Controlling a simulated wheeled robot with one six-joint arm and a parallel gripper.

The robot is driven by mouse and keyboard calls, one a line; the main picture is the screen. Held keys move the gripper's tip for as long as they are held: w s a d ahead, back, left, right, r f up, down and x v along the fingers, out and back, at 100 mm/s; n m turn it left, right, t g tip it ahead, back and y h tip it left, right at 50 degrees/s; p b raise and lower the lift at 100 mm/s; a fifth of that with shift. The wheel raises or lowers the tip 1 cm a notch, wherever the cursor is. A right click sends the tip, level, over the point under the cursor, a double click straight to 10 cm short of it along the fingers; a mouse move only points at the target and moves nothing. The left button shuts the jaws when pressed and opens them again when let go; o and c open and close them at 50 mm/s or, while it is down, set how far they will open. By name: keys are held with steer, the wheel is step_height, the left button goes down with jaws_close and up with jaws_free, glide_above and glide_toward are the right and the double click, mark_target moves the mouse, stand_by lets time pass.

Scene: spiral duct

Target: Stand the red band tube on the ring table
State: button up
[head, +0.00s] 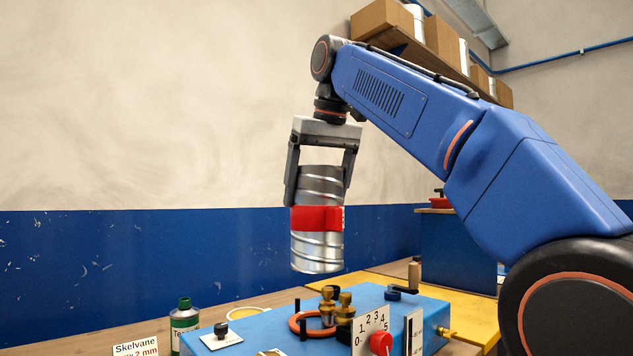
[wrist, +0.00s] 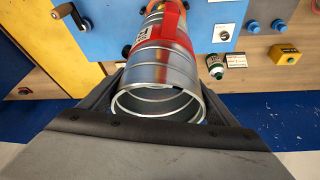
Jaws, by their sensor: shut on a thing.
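The red band tube (head: 318,255) is a shiny spiral-ridged metal cylinder with a red band around its middle. My gripper (head: 320,190) is shut on its upper part and holds it near upright, slightly tilted, in the air above the blue bench unit. The wrist view shows the tube (wrist: 165,68) between the fingers (wrist: 160,92), its open end toward the camera. An orange ring (head: 297,327) lies on the blue unit (head: 262,333), below the tube and apart from it; I cannot tell if this is the ring table. The tube hides part of the unit in the wrist view.
Brass fittings (head: 344,303), a dial plate with red knob (head: 381,343) and a crank handle (head: 414,272) rise from the unit. A green bottle (head: 185,325) and a label card (head: 136,347) stand at left. A yellow board (head: 465,308) lies at right.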

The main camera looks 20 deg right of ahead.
mark_target(329, 178)
steer(key=shift+f, duration=0.95)
step_height(329, 178, down, 9)
stand_by(5.0)
steer(key=o, duration=1.7)
steer(key=v, duration=1.7)
steer(key=shift+s+r, duration=0.1)
steer(key=shift+r, duration=0.15)
